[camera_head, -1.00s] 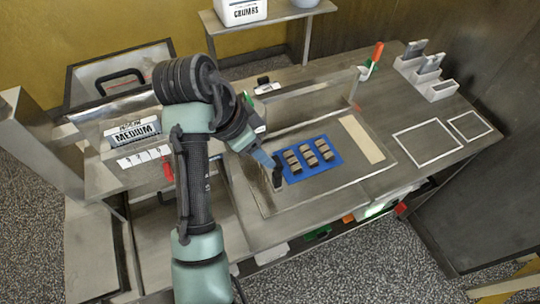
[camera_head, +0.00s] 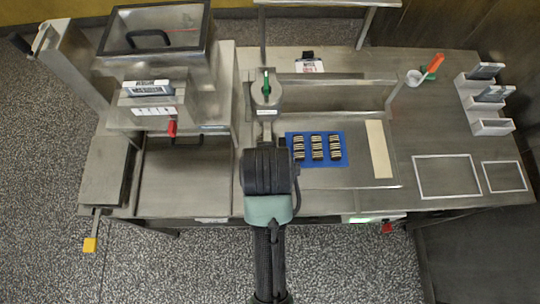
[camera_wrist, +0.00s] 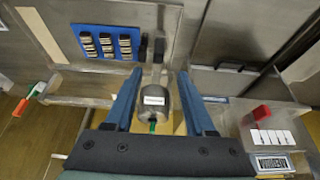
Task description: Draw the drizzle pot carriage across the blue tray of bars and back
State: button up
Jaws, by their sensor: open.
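The blue tray (camera_head: 342,142) lies on the bench just right of my arm, with rows of brown bars (camera_head: 317,147) that show pale stripes; it is at upper left in the wrist view (camera_wrist: 82,32). The drizzle pot (camera_head: 266,99) is a round metal pot with a green top, at the left end of the rail, left of the tray. In the wrist view the pot (camera_wrist: 152,99) shows between the fingers of my open gripper (camera_wrist: 160,74), with no visible grip on it. A dark upright grip (camera_wrist: 159,48) shows just beyond the fingertips. My arm hides the gripper in the head view.
A metal machine with a red lever (camera_head: 172,128) stands at left. A small cup (camera_head: 414,77) with an orange-handled tool (camera_head: 436,63) is at right. A pale strip (camera_head: 379,149) lies right of the tray. White-outlined areas (camera_head: 447,176) at right are empty.

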jog(key=p+x, duration=0.1)
jog(key=x, duration=0.8)
jog(key=shift+w+d+f, duration=0.15)
jog(key=shift+f, duration=0.05)
jog(key=shift+c, duration=0.2)
grip_shut()
dwell(1.0)
